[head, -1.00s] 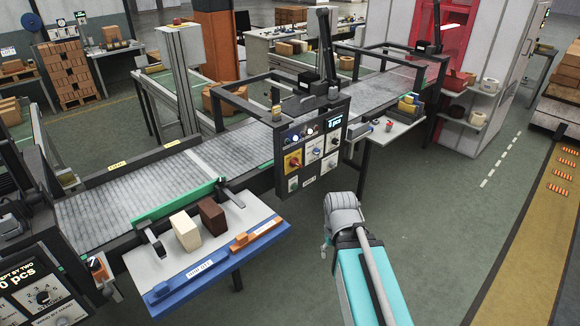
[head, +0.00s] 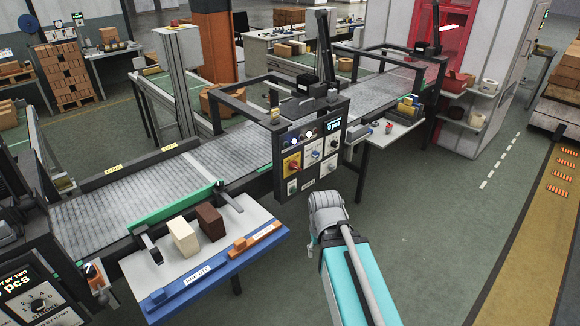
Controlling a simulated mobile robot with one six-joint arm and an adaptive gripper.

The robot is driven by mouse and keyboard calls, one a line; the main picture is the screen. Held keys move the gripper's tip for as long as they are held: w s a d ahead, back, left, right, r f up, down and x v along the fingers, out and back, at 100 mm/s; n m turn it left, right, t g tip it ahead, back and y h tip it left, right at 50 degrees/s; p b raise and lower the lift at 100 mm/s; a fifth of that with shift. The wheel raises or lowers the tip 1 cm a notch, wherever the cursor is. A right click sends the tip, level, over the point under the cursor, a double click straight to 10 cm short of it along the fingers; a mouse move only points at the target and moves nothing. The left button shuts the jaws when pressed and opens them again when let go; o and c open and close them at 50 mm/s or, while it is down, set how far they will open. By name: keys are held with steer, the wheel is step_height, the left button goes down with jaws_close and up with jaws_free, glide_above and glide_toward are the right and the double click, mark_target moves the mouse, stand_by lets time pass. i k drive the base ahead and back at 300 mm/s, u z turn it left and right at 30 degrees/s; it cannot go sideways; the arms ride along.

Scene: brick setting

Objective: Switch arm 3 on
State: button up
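A dark control panel (head: 310,158) stands on the front side of the conveyor, in the middle of the head view. It has a small lit display (head: 333,123), a red-and-yellow rotary switch (head: 291,164) and several other knobs on light plates. Its labels are too small to read, so I cannot tell which control belongs to arm 3. My gripper's fingers do not show.
A blue-edged shelf (head: 225,264) with a cream block (head: 183,236) and a brown block (head: 210,222) juts out left of my arm. A small side table (head: 385,132) stands right of the panel. The green floor (head: 430,230) to the right is clear.

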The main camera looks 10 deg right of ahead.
mark_target(292, 165)
steer(key=i, duration=0.9)
steer(key=z, duration=0.05)
